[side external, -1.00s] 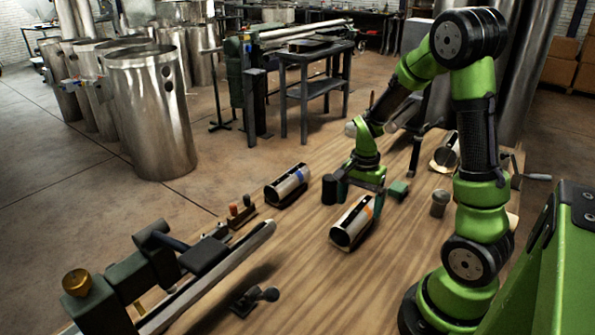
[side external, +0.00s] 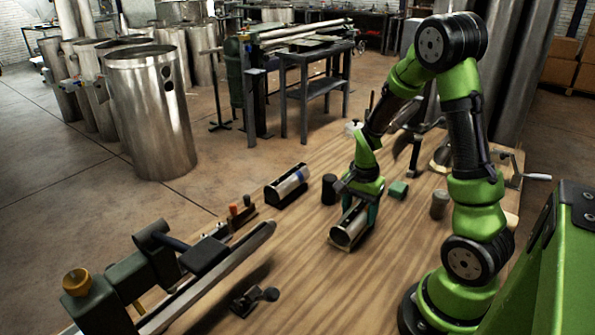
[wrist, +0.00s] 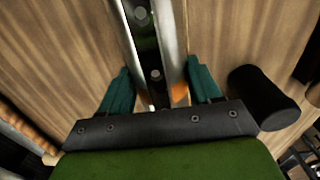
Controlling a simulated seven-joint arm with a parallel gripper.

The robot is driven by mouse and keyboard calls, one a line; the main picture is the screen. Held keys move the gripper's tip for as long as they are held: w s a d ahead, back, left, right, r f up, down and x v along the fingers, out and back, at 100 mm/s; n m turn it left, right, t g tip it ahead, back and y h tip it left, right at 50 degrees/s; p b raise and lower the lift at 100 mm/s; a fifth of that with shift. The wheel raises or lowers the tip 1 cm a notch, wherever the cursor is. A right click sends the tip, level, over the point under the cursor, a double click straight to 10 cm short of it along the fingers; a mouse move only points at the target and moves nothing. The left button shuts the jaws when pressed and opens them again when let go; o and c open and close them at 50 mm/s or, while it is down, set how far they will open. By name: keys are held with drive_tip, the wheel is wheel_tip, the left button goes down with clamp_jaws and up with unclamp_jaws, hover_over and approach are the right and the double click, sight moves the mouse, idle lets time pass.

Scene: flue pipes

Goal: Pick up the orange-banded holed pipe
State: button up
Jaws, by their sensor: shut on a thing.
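The orange-banded holed pipe (side external: 349,229) lies on the wooden bench, a short metal pipe with its open end toward the camera. In the wrist view the pipe (wrist: 171,40) runs up from between the fingers, with holes along a dark strip and bits of orange band (wrist: 180,93) near the fingertips. My gripper (side external: 361,208) is down over the pipe with one green finger on each side, shut on it. The gripper also shows in the wrist view (wrist: 160,88). It hides most of the band in the side view. The pipe appears to rest on the bench.
A blue-banded pipe (side external: 291,181) lies in a dark holder to the left. A black cylinder (side external: 329,188) stands close beside my gripper. A green block (side external: 398,189) and a grey can (side external: 439,204) are to the right. A long bench machine (side external: 205,256) fills the front left.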

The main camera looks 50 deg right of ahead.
sight(359, 206)
wheel_tip(359, 206, up, 9)
drive_tip(key=shift+f, duration=0.15)
drive_tip(key=w+a+r, duration=0.1)
drive_tip(key=w+a, duration=0.6)
drive_tip(key=w, duration=0.5)
drive_tip(key=shift+w+a, duration=0.2)
drive_tip(key=shift+r, duration=0.1)
drive_tip(key=shift+f, duration=2.85)
drive_tip(key=shift+a, duration=0.3)
drive_tip(key=shift+a, duration=2.15)
